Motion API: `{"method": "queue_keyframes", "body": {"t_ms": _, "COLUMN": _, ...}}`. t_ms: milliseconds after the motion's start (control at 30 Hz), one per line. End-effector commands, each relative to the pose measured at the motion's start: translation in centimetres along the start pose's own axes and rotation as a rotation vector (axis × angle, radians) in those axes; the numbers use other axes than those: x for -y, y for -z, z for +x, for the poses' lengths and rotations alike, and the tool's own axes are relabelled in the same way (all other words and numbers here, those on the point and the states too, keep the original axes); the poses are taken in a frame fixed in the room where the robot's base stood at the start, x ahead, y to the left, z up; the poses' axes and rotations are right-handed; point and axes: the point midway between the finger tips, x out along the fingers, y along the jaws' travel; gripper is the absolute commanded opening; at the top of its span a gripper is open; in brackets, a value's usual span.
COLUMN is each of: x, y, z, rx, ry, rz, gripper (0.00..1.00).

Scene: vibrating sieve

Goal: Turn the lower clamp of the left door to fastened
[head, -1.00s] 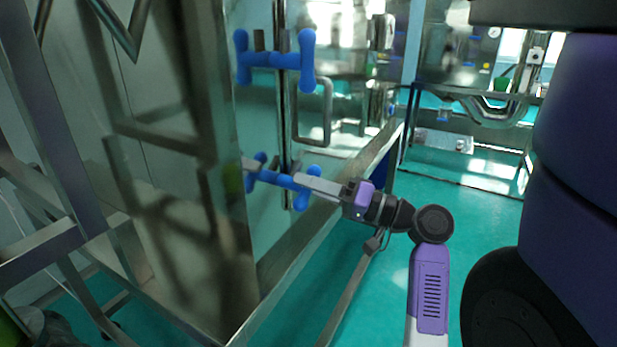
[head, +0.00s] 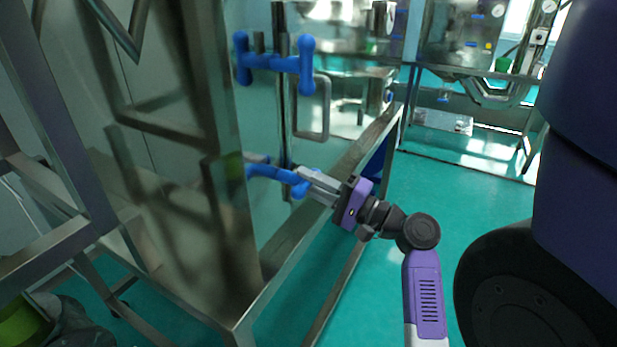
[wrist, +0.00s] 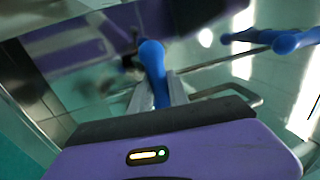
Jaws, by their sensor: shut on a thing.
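The lower clamp (head: 270,171) is a blue handle low on the steel door of the machine. My gripper (head: 303,185) is shut on its right-hand end in the head view. In the wrist view the blue clamp (wrist: 153,65) stands between the two grey fingers (wrist: 157,92). The upper clamp (head: 275,61) is a blue H-shaped handle higher on the same door, and my gripper is well below it. The fingers hide part of the lower clamp.
A steel door handle (head: 326,108) stands out right of the upper clamp. A steel frame rail (head: 330,195) runs below the clamps, close to my arm. Green floor (head: 440,200) lies open to the right. More steel equipment (head: 460,60) stands at the back.

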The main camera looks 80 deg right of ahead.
Motion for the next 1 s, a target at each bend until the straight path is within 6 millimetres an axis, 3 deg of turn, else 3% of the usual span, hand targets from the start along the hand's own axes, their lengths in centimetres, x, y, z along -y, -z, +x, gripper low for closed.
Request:
{"method": "queue_keyframes", "body": {"t_ms": 467, "x": -0.11, "y": 0.15, "z": -0.1, "rx": -0.008, "ry": -0.001, "rz": 0.018, "gripper": 0.0}}
{"method": "queue_keyframes", "body": {"t_ms": 500, "x": -0.12, "y": 0.15, "z": -0.1, "rx": -0.008, "ry": -0.001, "rz": 0.018, "gripper": 0.23}}
{"method": "queue_keyframes", "body": {"t_ms": 600, "x": -0.12, "y": 0.13, "z": -0.09, "rx": -0.007, "ry": -0.001, "rz": 0.017, "gripper": 0.42}}
{"method": "queue_keyframes", "body": {"t_ms": 1000, "x": -0.18, "y": 0.1, "z": -0.69, "rx": -0.006, "ry": 0.0, "rz": 0.015, "gripper": 0.42}}
